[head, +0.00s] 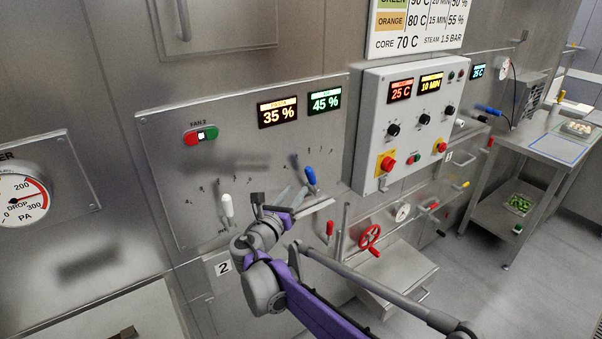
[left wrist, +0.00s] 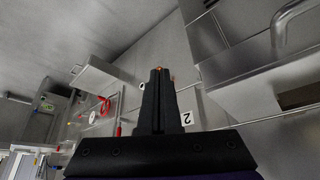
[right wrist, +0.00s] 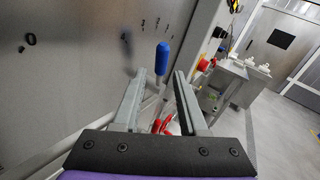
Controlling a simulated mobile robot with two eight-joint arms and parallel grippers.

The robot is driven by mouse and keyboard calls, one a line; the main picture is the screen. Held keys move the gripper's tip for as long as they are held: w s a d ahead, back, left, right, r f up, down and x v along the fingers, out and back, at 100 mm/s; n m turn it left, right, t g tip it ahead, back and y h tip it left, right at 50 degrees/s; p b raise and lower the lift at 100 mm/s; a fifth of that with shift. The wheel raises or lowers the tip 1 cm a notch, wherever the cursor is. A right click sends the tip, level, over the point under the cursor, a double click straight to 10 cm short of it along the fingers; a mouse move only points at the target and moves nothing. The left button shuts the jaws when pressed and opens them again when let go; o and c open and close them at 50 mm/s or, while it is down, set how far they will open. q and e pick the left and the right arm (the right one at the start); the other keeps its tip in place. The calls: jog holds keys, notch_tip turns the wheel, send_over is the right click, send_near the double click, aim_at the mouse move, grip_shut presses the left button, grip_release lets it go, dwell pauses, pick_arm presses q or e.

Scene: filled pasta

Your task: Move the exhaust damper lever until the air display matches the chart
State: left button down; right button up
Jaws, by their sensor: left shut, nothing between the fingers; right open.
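On the steel panel (head: 160,165) in the head view, a lever with a blue knob (head: 309,175) stands on the right and one with a white knob (head: 227,205) on the left. An orange-labelled display (head: 278,112) reads 35 % and a green-labelled display (head: 324,101) reads 45 %. The wall chart (head: 415,22) shows 50 % on the green row and 55 % on the orange row. My right gripper (head: 294,194) is open at the blue lever; in the right wrist view the blue knob (right wrist: 161,58) shows between the fingertips. Contact cannot be told. My left gripper (left wrist: 159,75) is shut and empty.
A grey control box (head: 385,150) with knobs and buttons juts out to the right of the levers. A red valve wheel (head: 370,237) and pipes sit below it. A steel table (head: 535,148) stands farther right. A pressure gauge (head: 22,200) is at the left.

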aim_at(308, 176)
jog(key=p+x, duration=0.1)
jog(key=x, duration=0.9)
jog(key=shift+w+d+r+p, duration=0.1)
jog(key=shift+d+p, duration=0.1)
jog(key=shift+p, duration=0.15)
jog(key=shift+c, duration=0.4)
grip_shut()
dwell(0.5)
